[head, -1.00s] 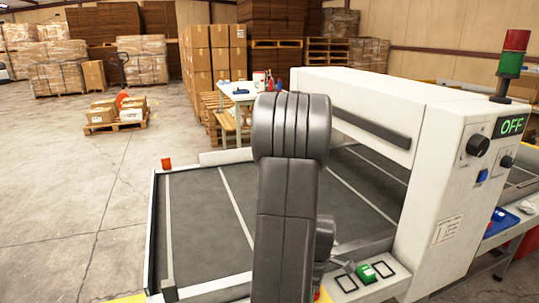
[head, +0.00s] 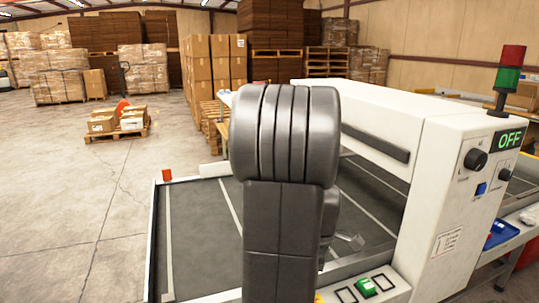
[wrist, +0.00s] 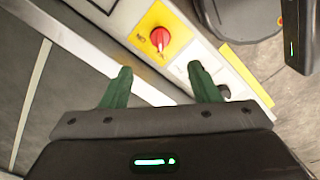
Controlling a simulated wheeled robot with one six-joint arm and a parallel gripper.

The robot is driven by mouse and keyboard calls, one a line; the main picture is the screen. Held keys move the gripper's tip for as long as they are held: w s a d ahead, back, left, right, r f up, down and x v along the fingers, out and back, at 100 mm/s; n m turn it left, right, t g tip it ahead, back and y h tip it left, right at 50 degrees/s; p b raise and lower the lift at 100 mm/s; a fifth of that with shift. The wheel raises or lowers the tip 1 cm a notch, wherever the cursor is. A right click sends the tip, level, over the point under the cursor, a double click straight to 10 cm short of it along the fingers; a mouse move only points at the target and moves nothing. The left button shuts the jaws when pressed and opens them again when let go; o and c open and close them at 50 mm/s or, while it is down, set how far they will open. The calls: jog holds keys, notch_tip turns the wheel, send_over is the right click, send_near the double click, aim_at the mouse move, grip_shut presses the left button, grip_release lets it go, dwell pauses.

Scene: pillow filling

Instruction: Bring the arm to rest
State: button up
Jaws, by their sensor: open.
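My gripper (wrist: 162,88) shows in the wrist view with its two green fingers spread apart and nothing between them. It hangs over the edge of the machine, near a red knob (wrist: 160,39) on a yellow plate. The fingertips look apart from the panel. In the head view my dark grey arm stands upright in the middle, in front of the machine's dark bed (head: 195,245). The arm hides most of my gripper there.
A green button (head: 366,288) sits on the front edge. Open floor (head: 70,190) lies at the left, with loaded pallets behind.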

notch_tip(320, 180, down, 12)
jog(key=shift+s+f+b, duration=0.1)
jog(key=shift+f+b, duration=0.05)
jog(key=shift+b, duration=0.9)
jog(key=m, duration=0.4)
jog(key=shift+p, duration=0.3)
jog(key=m, duration=0.5)
jog(key=shift+p, duration=0.3)
jog(key=m+p, duration=0.1)
jog(key=m, duration=0.4)
jog(key=shift+m+p, duration=0.35)
jog(key=shift+m, duration=1.65)
